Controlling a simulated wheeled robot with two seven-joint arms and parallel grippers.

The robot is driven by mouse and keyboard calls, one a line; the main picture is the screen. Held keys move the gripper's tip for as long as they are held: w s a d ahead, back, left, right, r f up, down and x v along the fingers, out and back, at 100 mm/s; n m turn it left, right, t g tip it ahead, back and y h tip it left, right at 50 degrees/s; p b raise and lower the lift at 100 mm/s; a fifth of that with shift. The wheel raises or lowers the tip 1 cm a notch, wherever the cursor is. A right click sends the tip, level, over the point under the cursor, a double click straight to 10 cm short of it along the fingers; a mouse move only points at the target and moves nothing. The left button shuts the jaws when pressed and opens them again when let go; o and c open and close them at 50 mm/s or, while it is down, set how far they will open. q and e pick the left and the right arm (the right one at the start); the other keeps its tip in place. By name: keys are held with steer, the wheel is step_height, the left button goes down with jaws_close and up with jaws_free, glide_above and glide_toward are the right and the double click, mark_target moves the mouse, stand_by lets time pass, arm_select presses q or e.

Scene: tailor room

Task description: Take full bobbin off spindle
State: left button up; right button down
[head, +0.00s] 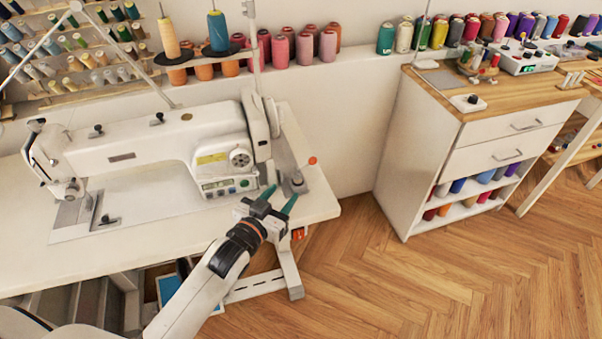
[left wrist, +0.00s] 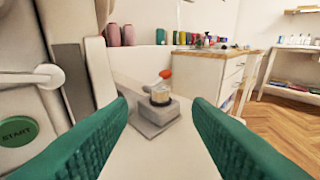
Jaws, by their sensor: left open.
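The bobbin (left wrist: 160,95) sits on the spindle of a small grey winder (left wrist: 154,116) at the right end of the sewing table. A lever with an orange-red knob (left wrist: 165,74) stands beside it. In the head view the winder (head: 297,184) shows small, with its orange knob (head: 312,160) behind it. My left gripper (head: 279,200) is open, its green fingers pointing at the winder from the front left. In the left wrist view the bobbin lies between the two fingers (left wrist: 160,125) but farther off, untouched. My right gripper is not in view.
The white sewing machine (head: 165,150) stands just left of the winder. A white wall ledge (head: 350,58) with thread cones runs behind. A wooden-topped drawer cabinet (head: 400,150) stands to the right, with open floor (head: 400,290) in front.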

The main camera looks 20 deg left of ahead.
mark_target(296, 179)
arm_select(q)
steer(key=x, duration=0.2)
steer(key=shift+w, duration=0.4)
steer(key=shift+w+d+f, duration=0.15)
steer(key=shift+w, duration=0.2)
steer(key=x, duration=0.2)
steer(key=shift+w, duration=0.35)
steer(key=shift+x, duration=1.1)
steer(key=shift+w+d, duration=0.1)
steer(key=shift+w, duration=0.1)
steer(key=shift+c, duration=0.9)
jaws_close()
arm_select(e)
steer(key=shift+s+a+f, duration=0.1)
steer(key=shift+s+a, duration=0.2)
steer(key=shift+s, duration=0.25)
